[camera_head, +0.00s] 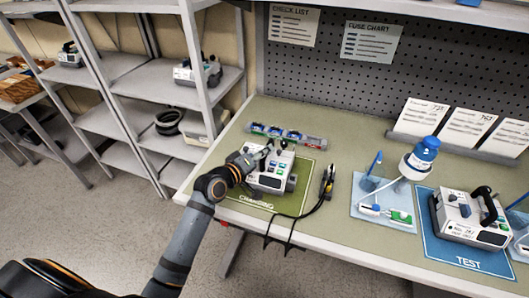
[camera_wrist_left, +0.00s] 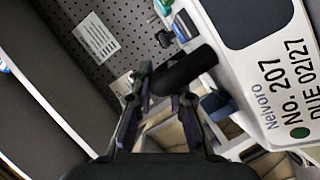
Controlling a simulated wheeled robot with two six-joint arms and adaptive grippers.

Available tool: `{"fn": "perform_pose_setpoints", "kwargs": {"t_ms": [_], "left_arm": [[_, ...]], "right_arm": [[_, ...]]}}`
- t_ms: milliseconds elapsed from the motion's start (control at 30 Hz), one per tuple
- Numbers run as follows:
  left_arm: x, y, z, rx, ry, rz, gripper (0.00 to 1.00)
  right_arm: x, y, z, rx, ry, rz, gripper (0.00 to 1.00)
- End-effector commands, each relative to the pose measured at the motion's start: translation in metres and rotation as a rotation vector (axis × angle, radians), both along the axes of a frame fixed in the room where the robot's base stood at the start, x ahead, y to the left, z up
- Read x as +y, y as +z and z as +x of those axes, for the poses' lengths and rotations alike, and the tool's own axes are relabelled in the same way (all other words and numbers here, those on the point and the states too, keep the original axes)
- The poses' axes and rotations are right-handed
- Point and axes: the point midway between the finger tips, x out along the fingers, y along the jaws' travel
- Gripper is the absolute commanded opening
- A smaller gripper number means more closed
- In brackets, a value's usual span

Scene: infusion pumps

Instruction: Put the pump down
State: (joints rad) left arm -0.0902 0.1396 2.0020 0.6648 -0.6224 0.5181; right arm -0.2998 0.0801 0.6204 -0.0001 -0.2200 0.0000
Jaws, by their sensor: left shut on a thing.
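A white pump (camera_head: 268,181) with a dark handle is over the green mat marked CHARGING (camera_head: 237,197). I cannot tell whether its base touches the mat. My left gripper (camera_head: 252,155) reaches in from the left and is shut on the pump's handle. In the left wrist view the fingers (camera_wrist_left: 160,105) close around the black handle (camera_wrist_left: 188,68), next to the white pump body (camera_wrist_left: 275,75) labelled No. 207, due 02/27. My right gripper is in neither view.
A second pump (camera_head: 465,218) stands on the blue TEST mat (camera_head: 468,262). A cable with a black connector (camera_head: 327,183) lies right of the green mat. A tray of blue items (camera_head: 287,135) lies behind it. A bottle with a blue cap (camera_head: 424,155) stands right. Shelves (camera_head: 180,92) hold more devices.

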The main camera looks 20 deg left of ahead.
Motion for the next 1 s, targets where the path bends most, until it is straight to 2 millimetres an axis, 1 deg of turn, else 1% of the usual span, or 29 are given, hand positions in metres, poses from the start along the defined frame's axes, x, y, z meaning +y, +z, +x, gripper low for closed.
{"fn": "perform_pose_setpoints", "kwargs": {"t_ms": [67, 100, 233, 467, 567, 633, 667, 767, 867, 900, 1000], "left_arm": [[0.000, 0.001, 0.001, -0.008, 0.001, -0.002, 0.00], [0.000, -0.002, 0.000, 0.000, 0.000, 0.000, 0.20], [0.000, -0.001, 0.000, 0.000, 0.000, 0.000, 0.38], [0.000, -0.001, 0.000, 0.000, 0.000, 0.000, 0.39], [0.000, 0.002, 0.000, 0.000, 0.000, 0.001, 0.39], [0.004, 0.000, -0.006, 0.001, 0.001, 0.005, 0.39], [0.006, 0.001, -0.011, 0.001, 0.001, 0.005, 0.39], [0.011, 0.006, -0.032, 0.002, -0.004, 0.009, 0.39], [0.020, 0.011, -0.054, 0.003, -0.004, 0.011, 0.39], [0.023, 0.015, -0.062, 0.005, -0.005, 0.012, 0.39], [0.030, 0.020, -0.079, 0.005, -0.002, 0.011, 0.39]], "right_arm": [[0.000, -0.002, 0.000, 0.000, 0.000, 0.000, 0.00], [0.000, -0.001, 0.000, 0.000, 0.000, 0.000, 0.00], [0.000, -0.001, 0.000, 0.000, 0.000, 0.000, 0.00], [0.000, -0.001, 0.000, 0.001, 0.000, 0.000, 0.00], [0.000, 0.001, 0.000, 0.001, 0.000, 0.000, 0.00], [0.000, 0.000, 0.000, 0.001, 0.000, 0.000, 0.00], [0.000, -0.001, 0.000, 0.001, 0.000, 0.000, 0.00], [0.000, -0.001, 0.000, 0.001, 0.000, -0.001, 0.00], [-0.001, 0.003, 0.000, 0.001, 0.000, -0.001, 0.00], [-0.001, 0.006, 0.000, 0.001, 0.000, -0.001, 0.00], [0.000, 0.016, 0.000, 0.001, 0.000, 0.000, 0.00]]}}
